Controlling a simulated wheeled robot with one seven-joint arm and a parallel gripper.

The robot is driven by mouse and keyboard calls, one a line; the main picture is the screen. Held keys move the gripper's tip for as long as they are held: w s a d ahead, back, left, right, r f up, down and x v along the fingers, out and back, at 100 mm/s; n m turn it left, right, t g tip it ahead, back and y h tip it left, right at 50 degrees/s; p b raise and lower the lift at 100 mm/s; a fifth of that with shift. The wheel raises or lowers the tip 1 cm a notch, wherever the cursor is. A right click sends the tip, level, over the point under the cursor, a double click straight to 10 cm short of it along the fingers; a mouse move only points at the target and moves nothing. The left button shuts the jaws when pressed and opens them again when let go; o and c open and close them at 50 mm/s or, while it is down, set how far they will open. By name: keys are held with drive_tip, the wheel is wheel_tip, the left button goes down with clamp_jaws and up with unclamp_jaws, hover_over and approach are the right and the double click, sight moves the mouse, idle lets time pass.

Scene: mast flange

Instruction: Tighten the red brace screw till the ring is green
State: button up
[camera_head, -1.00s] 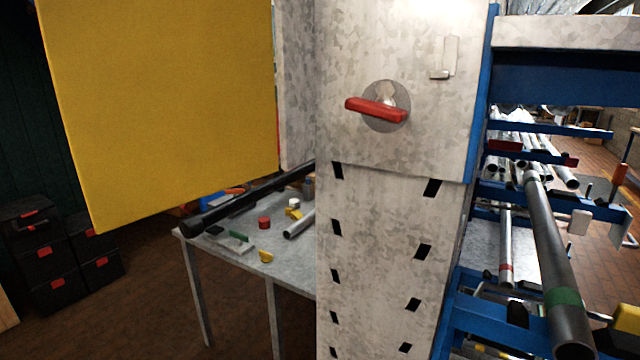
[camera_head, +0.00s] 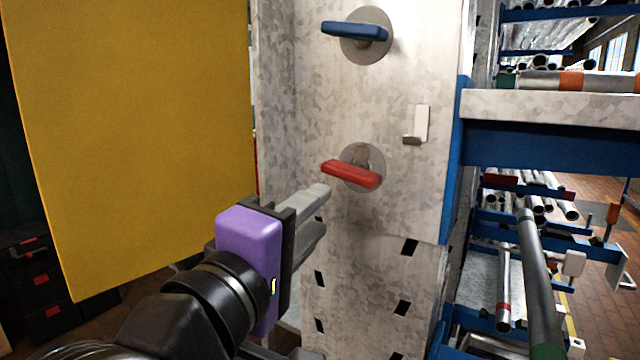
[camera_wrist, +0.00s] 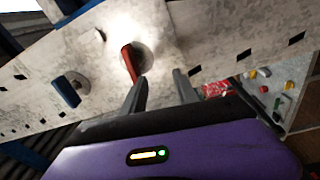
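The red brace screw (camera_head: 350,174) is a red bar handle on a round grey disc (camera_head: 376,160) on the galvanised post. Its bar tilts slightly, with the right end lower. No green shows on the disc. My gripper (camera_head: 322,208), with a purple body and grey fingers, is below and left of the red handle in the head view, pointing at the post. Its fingers are apart with nothing between them. In the wrist view the red handle (camera_wrist: 130,63) is just beyond the left fingertip of my gripper (camera_wrist: 159,83), apparently not touching.
A blue handle (camera_head: 354,31) on a similar disc is above the red one. A small hook plate (camera_head: 419,125) is on the post to the right. A large yellow panel (camera_head: 130,140) hangs at left. A blue rack (camera_head: 550,140) with pipes stands at right.

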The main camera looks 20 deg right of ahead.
sight(345, 177)
drive_tip(key=s+r, duration=0.1)
drive_tip(key=r+m+g, duration=0.1)
drive_tip(key=r, duration=0.1)
drive_tip(key=s+r+g, duration=0.1)
drive_tip(key=shift+s+r+m+h, duration=0.15)
drive_tip(key=shift+s+m+h, duration=0.15)
drive_tip(key=shift+b+x, duration=0.65)
drive_tip(key=shift+x, duration=2.85)
drive_tip(key=shift+s+a, duration=0.1)
clamp_jaws()
